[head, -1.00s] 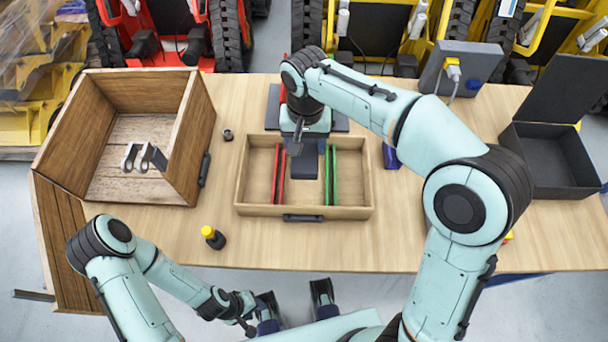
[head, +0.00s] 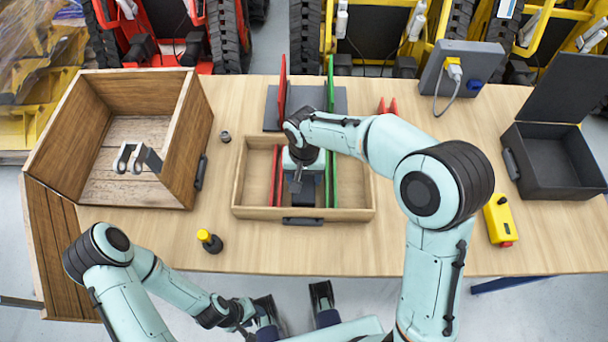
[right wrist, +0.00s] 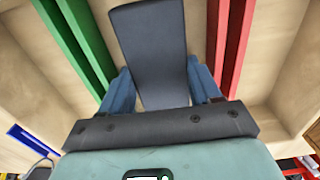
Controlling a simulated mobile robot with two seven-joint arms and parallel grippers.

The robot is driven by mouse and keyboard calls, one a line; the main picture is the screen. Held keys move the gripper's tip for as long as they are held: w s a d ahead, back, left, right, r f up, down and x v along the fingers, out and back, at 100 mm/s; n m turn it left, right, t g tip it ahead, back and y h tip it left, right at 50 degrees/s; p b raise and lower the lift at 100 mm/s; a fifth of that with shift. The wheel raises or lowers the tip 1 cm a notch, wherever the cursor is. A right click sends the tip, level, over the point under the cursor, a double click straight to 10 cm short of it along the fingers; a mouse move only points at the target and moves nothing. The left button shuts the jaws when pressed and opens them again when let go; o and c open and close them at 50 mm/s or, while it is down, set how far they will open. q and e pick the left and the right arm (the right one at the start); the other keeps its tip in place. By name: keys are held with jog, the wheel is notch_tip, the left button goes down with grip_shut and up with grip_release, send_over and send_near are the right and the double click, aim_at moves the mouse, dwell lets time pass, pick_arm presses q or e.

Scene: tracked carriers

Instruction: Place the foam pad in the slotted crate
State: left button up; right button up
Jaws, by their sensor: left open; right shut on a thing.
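The slotted crate (head: 249,212) is a shallow wooden tray on the table, with red dividers (head: 276,175) and green dividers (head: 329,178) standing in it. My right gripper (right wrist: 162,85) is over the middle of the crate, pointing down, with its blue fingers shut on the dark grey foam pad (right wrist: 150,40). The pad is between the green and red dividers in the right wrist view. I cannot tell whether it touches the crate floor. My left gripper (head: 296,306) is open and empty in front of the table edge.
A wooden box (head: 190,150) holding metal parts stands at left. Upright red and green panels stand on a dark base (head: 345,100) behind the crate. A black open case (head: 555,165) and yellow box (head: 499,220) are at right.

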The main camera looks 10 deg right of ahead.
aim_at(304, 179)
jog(key=shift+f, duration=0.15)
jog(key=o, duration=1)
jog(key=shift+r, duration=0.35)
notch_tip(304, 179, up, 12)
jog(key=shift+f+p, duration=0.15)
jog(key=shift+p, duration=0.75)
